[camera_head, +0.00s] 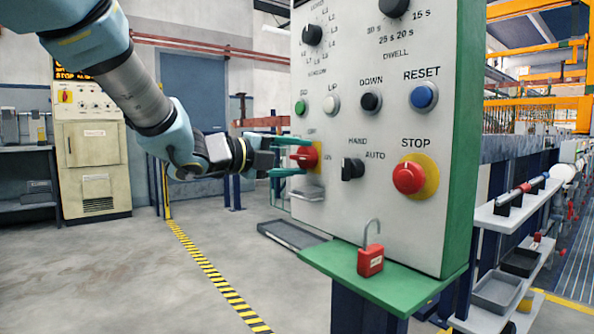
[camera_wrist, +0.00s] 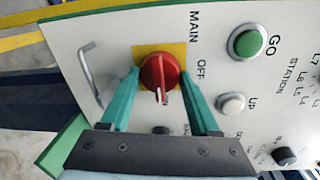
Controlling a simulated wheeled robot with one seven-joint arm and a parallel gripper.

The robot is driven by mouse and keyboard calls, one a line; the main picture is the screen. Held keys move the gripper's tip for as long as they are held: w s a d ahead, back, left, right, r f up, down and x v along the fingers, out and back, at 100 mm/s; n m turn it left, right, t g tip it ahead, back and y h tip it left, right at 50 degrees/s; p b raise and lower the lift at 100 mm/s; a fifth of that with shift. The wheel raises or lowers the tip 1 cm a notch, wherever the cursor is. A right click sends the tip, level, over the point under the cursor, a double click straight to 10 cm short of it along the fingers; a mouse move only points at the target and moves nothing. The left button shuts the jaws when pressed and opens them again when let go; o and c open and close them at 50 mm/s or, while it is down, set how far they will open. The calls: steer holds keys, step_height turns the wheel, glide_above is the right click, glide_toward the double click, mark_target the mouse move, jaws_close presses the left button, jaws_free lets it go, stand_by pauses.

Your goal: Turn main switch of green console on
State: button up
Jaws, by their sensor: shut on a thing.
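The green console (camera_head: 462,170) has a pale front panel and green sides. Its main switch (camera_head: 303,157) is a red rotary knob on a yellow plate at the panel's left edge, with OFF above it and ON to its right. In the wrist view the switch (camera_wrist: 152,72) sits between the two teal fingers, and its white mark points down the picture, not toward the word OFF at its right. My gripper (camera_head: 308,156) is shut on the knob, one finger on each side; it also shows in the wrist view (camera_wrist: 161,72).
A red padlock (camera_head: 370,262) stands on the console's green ledge (camera_head: 400,285). The black HAND/AUTO selector (camera_head: 352,169), red STOP button (camera_head: 408,178) and green GO button (camera_head: 300,108) are close by. Floor at left is clear.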

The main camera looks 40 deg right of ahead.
stand_by(0.4)
steer(key=o, duration=1.4)
steer(key=shift+c, duration=0.2)
steer(key=a, duration=1)
steer(key=shift+w+a+r, duration=0.3)
steer(key=shift+a+r, duration=0.1)
